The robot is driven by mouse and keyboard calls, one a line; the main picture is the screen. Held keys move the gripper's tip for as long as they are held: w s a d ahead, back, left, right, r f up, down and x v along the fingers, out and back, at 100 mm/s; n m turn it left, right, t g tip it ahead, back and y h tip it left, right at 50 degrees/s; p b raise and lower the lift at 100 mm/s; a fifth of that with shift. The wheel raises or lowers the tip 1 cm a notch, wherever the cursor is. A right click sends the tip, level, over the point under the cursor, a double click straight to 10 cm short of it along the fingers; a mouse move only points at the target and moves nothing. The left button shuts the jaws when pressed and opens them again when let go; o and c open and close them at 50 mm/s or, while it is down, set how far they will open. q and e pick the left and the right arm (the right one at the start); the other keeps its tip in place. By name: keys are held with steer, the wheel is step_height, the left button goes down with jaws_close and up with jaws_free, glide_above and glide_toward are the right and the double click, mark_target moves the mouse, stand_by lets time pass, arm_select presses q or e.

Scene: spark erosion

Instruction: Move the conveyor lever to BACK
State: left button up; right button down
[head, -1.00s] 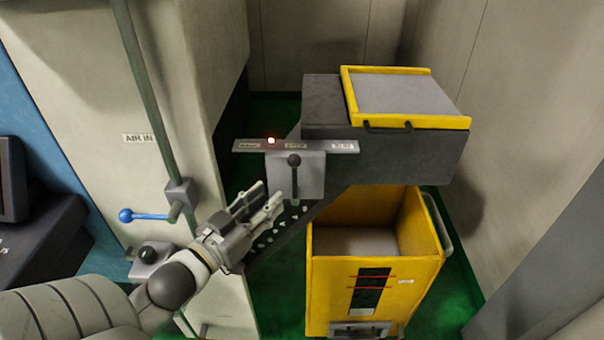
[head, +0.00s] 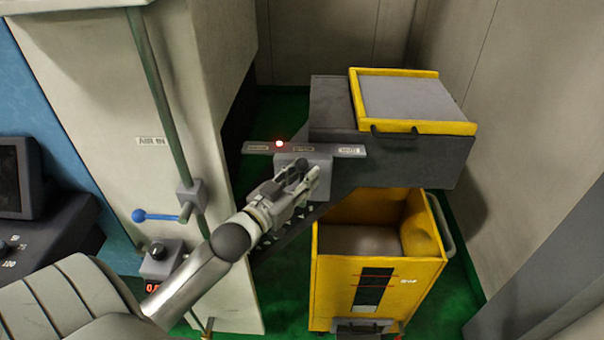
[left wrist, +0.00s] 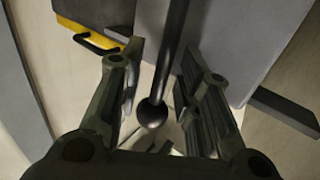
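The conveyor lever is a dark rod with a black ball knob (head: 302,164), mounted on a grey box (head: 318,164) under a label strip (head: 350,151). A red light (head: 279,143) glows at the strip's left part; I cannot read the labels. My left gripper (head: 304,178) is at the lever and partly hides it in the head view. In the left wrist view the knob (left wrist: 152,112) and rod lie between the two open fingers (left wrist: 160,90), with visible gaps on both sides. My right gripper is not in view.
A yellow bin (head: 375,290) stands below the dark conveyor (head: 420,155), which has a yellow-framed top. A pale cabinet (head: 190,80) marked AIR IN, with a pipe and a blue-handled valve (head: 155,215), is to the left. Green floor shows around the bin.

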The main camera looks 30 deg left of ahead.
arm_select(q)
steer(key=shift+c, duration=0.2)
jaws_close()
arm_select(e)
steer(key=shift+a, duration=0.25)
